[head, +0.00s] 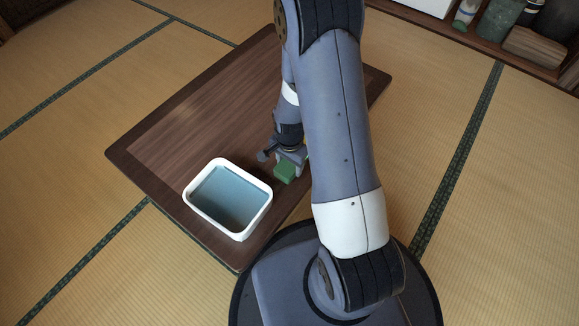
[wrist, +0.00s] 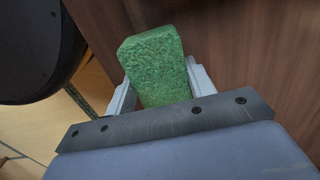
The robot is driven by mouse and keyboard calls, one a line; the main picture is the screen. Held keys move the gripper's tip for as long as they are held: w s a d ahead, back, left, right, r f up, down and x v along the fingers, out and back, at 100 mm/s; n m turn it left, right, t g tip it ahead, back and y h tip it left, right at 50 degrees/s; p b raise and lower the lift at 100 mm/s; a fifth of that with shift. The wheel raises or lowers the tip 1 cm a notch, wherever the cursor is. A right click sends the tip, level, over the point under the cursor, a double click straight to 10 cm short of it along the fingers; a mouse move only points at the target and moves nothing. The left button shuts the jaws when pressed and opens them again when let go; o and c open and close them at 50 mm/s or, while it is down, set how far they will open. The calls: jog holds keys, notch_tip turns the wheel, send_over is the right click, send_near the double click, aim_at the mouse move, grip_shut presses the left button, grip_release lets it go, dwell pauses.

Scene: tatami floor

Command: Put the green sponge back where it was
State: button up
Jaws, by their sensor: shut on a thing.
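The green sponge (head: 285,172) is held in my gripper (head: 290,158), to the right of the white tub in the head view. In the wrist view the sponge (wrist: 158,68) sits between the two grey fingers of my gripper (wrist: 160,82), which are shut on it. It is over the wooden table near its right edge. I cannot tell whether the sponge touches the tabletop. Part of the gripper is hidden behind my arm in the head view.
A white tub (head: 190,190) with bluish water stands on the low wooden table (head: 190,110). The far left of the tabletop is clear. A shelf (head: 480,40) with jars stands at the upper right. Tatami floor surrounds the table.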

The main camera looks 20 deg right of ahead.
aim_at(290, 164)
jog(key=shift+f, duration=0.45)
jog(key=shift+r, duration=0.1)
jog(key=o, duration=0.9)
notch_tip(290, 164, up, 12)
jog(key=p, duration=0.5)
